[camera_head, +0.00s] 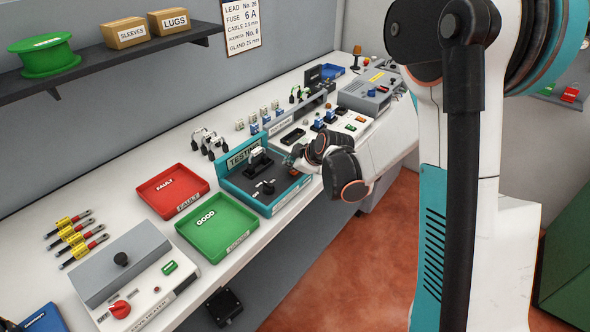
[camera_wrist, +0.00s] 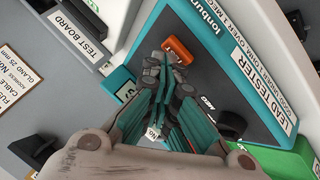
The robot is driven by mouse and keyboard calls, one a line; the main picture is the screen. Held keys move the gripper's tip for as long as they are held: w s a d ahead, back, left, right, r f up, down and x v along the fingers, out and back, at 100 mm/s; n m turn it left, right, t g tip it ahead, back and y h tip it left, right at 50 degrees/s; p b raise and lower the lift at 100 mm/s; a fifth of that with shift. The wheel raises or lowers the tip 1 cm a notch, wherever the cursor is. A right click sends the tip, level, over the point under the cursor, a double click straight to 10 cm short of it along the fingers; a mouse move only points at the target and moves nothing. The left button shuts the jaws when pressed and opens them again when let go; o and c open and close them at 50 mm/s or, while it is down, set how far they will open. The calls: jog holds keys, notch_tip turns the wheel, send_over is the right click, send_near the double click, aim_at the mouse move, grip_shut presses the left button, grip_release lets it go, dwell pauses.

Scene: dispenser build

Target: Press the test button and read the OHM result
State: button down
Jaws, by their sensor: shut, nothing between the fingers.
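The lead tester (camera_head: 232,187) is a teal-framed box with a dark top on the bench, and it fills much of the wrist view (camera_wrist: 205,75). An orange button (camera_wrist: 182,48) is on its dark panel. My gripper (camera_wrist: 172,72) is shut and empty, with its fingertips over the panel close beside the button; I cannot tell whether they touch it. In the head view my gripper (camera_head: 292,160) is at the tester's right end. A small OHM-like label (camera_wrist: 207,102) shows on the panel. No result is readable, and my fingers hide part of the panel.
A red FAULT tray (camera_head: 172,190) and a green GOOD tray (camera_head: 215,225) stand left of the tester. A grey heater box (camera_head: 125,265) is at the front left. A TEST BOARD block (camera_wrist: 75,35) lies beside the tester.

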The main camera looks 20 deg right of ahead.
aim_at(293, 172)
jog(key=shift+r+p, duration=0.4)
jog(key=shift+r, duration=0.4)
jog(key=shift+r+p, duration=1.6)
jog(key=shift+r, duration=0.9)
jog(key=s+r+m+g+h+b, duration=0.1)
jog(key=s+r+m, duration=0.2)
jog(key=s+r, duration=0.35)
jog(key=s+r+m, duration=0.3)
jog(key=s+r, duration=0.1)
jog(key=s, duration=0.5)
jog(key=s+m+h+b, duration=0.1)
jog(key=s+m, duration=0.5)
jog(key=s, duration=1.1)
jog(key=shift+s+d+m+g+h, duration=0.3)
jog(key=shift+s+d+h, duration=0.1)
